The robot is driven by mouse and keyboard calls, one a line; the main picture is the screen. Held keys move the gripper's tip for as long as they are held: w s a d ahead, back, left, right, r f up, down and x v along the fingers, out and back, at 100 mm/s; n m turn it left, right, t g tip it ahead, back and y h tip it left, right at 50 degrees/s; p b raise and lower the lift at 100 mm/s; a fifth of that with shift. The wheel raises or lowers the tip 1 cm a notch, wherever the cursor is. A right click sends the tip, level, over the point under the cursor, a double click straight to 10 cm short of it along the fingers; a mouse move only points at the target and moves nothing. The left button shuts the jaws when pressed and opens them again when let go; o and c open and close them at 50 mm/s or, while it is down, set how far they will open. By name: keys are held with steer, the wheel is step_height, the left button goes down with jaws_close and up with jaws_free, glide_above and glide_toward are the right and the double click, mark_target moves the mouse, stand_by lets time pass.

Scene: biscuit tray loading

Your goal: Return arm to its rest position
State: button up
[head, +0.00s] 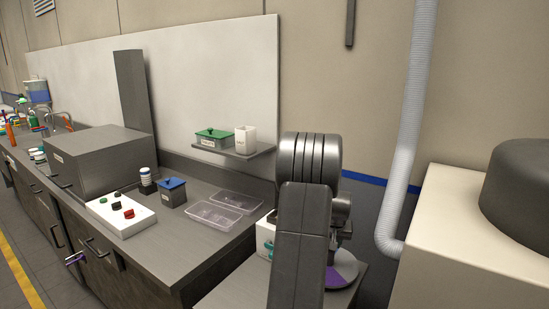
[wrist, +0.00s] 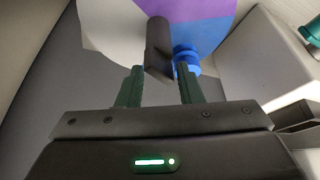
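My gripper (wrist: 160,70) shows in the wrist view with its two dark green fingers apart. A dark upright post (wrist: 158,45) stands between or just beyond the fingertips, with a visible gap on the left. A disc in purple, blue and pale grey (wrist: 205,28) lies beyond it, and a small blue round part (wrist: 187,60) is by the right fingertip. In the head view my arm (head: 300,240) is folded at the right end of the bench and hides most of the gripper. Part of the purple and pale disc (head: 343,270) shows beside it.
Clear trays (head: 222,211) lie on the bench (head: 200,240), left of my arm. A white hose (head: 408,120) and pale cabinet (head: 450,250) stand at right.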

steer(key=shift+a+m+h, duration=0.1)
steer(key=shift+m+h, duration=0.5)
steer(key=shift+m, duration=1)
